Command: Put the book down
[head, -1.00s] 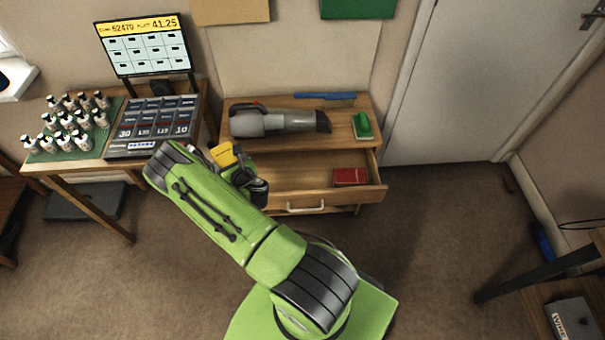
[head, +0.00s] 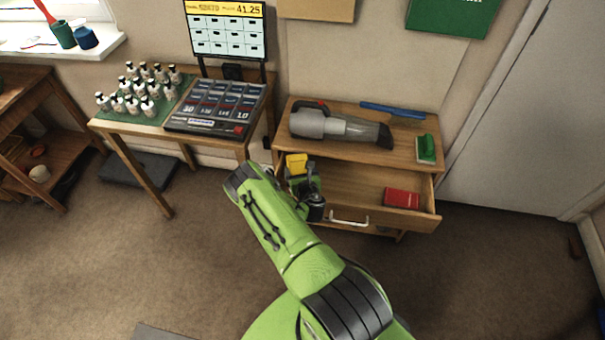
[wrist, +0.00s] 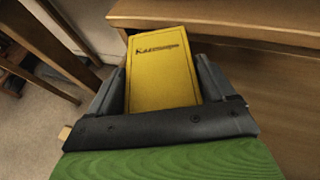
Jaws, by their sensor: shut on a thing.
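The yellow book (head: 297,163) is held in my gripper (head: 304,182) over the left side of the open drawer (head: 362,190) in the head view. In the wrist view, the book (wrist: 160,70) stands out between the two dark fingers of my gripper (wrist: 162,78), with its lettered cover facing the camera. The fingers are shut on it from both sides. Its lower end is hidden by the gripper body. Whether the book touches the drawer edge cannot be told.
A red box or book (head: 401,198) lies at the right in the drawer. On the dresser top (head: 345,145) are a grey handheld vacuum (head: 338,126), a green brush (head: 426,149) and a blue bar (head: 392,109). A table with bottles (head: 145,92) and a cash tray (head: 217,107) stands left.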

